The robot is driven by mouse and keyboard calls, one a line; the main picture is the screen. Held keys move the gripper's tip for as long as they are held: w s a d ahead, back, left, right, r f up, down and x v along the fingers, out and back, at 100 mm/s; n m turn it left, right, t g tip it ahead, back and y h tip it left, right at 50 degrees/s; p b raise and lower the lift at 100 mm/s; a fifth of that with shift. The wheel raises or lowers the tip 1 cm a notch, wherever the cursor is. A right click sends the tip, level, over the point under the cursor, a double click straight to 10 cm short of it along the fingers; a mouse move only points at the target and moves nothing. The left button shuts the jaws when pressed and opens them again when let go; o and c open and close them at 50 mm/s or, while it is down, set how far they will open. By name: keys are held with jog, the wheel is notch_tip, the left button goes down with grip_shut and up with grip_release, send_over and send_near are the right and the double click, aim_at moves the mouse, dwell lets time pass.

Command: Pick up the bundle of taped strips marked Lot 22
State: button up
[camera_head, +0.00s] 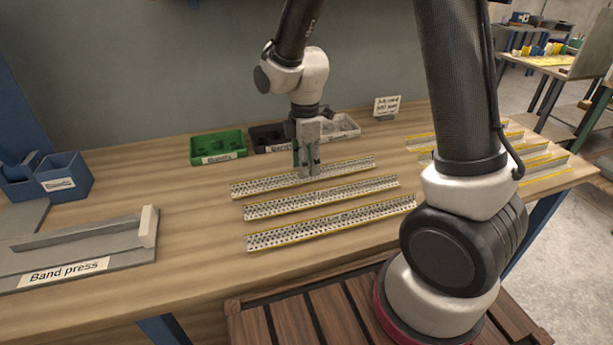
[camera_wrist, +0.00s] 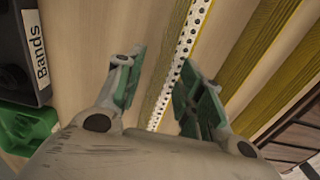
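Three long, pale, perforated strip bundles with yellow edges lie side by side on the bench: the rear bundle (camera_head: 258,187), the middle bundle (camera_head: 285,207) and the front bundle (camera_head: 290,237). No lot marking is legible, so I cannot tell which is Lot 22.
A green bin (camera_head: 218,146), a black bin (camera_head: 268,138) and a grey bin (camera_head: 342,127) stand behind the bundles. A band press (camera_head: 80,250) is at left, near blue bins (camera_head: 65,177). More strips (camera_head: 545,165) lie at right, partly behind my arm. The bench between press and bundles is clear.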

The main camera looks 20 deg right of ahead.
jog(key=shift+f, duration=0.35)
grip_shut()
jog(key=shift+r, duration=0.1)
